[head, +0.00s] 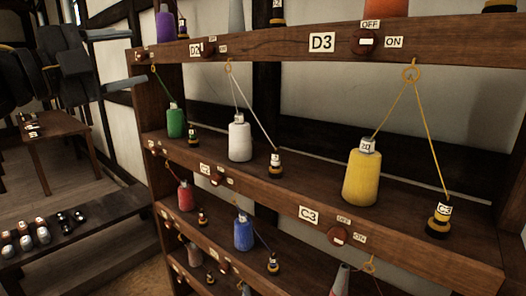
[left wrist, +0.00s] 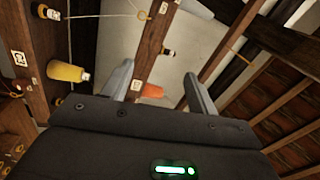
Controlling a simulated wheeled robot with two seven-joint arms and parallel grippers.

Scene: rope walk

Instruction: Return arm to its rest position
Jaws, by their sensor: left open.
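My left gripper (head: 126,58) is at the upper left of the head view, in front of the left end of the wooden rack. Its two grey fingers stand apart. In the left wrist view, my left gripper (left wrist: 158,86) is open with nothing held between the fingers. An orange spool (left wrist: 152,91) shows behind the gap, farther off. My right gripper is in neither view.
The wooden rack (head: 300,190) holds a yellow spool (head: 361,175), a white spool (head: 240,138), a green spool (head: 176,122) and others, with threads through rings. A low bench (head: 95,232) and a small table (head: 60,127) stand left.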

